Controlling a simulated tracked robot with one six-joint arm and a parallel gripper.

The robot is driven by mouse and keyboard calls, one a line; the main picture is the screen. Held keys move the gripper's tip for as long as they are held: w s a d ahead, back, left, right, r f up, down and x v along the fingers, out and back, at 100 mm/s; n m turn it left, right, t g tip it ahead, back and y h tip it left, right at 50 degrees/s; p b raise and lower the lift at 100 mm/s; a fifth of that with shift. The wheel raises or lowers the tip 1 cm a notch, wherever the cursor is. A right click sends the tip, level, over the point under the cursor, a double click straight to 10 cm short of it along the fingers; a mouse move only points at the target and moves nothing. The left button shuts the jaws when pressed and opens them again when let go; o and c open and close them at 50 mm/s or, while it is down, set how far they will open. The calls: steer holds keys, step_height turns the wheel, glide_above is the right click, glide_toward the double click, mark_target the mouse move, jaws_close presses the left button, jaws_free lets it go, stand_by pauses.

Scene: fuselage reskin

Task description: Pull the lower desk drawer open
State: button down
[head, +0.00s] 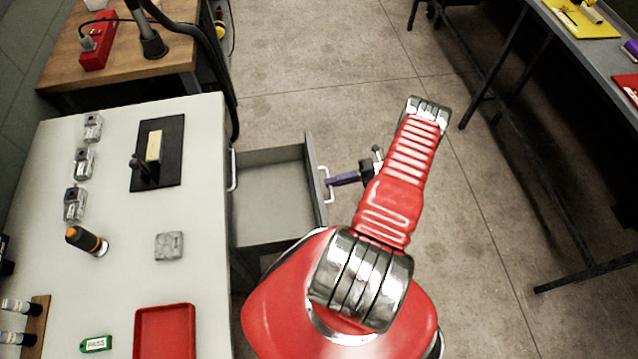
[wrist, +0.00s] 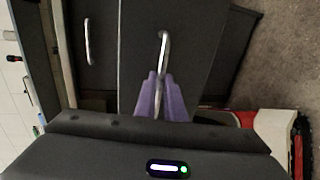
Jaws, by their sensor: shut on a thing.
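The lower desk drawer (head: 275,205) is pulled out to the right of the white-topped desk, and its empty-looking grey inside shows in the head view. Its front panel (head: 316,180) carries a pale bar handle (head: 324,190). My gripper (head: 332,181) has purple fingers shut on this handle from the right. In the wrist view the purple fingers (wrist: 160,92) close around the handle (wrist: 164,42), whose top end stays visible. The upper drawer's handle (head: 233,170) sits by the desk edge, and that drawer is shut; it also shows in the wrist view (wrist: 88,42).
The desk top (head: 200,200) holds a red tray (head: 165,330), a black mat (head: 170,135), an orange-black tool (head: 86,240) and several metal parts. A wooden bench (head: 130,60) stands behind. Clear floor (head: 330,60) lies beyond the drawer; another table (head: 580,50) is at right.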

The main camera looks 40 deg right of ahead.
steer(key=shift+s+d+f, duration=0.2)
steer(key=shift+s+d, duration=0.2)
steer(key=shift+d, duration=0.05)
steer(key=c, duration=1.9)
jaws_free()
steer(key=shift+r, duration=0.1)
steer(key=shift+o, duration=0.2)
steer(key=shift+d, duration=0.1)
steer(key=v, duration=1.3)
steer(key=shift+s+d, duration=0.2)
steer(key=shift+d, duration=0.05)
